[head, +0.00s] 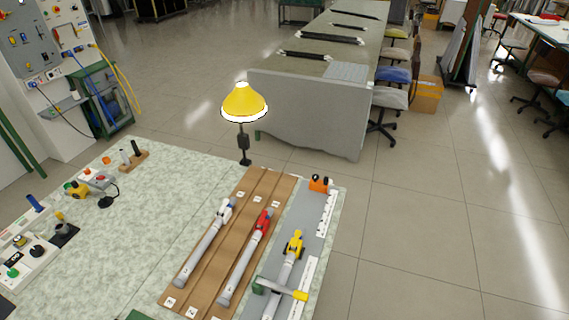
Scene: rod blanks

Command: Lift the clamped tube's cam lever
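A grey tube (281,273) lies in the grey fixture (257,298) at the front right of the table, in the head view. A yellow fitting (293,246) with dark round parts sits at its far end. A green clamp bar with a yellow grip (299,295) crosses over the tube's near part. Two more grey tubes lie on the brown grooved board to the left, one with a white fitting (225,211) and one with a red fitting (263,221). Neither of my grippers is in view.
An orange and black part (320,184) sits at the fixture's far end. A yellow lamp (244,103) stands at the table's back edge. Switch boxes and small parts (94,180) are on the left. The middle-left tabletop (150,225) is clear.

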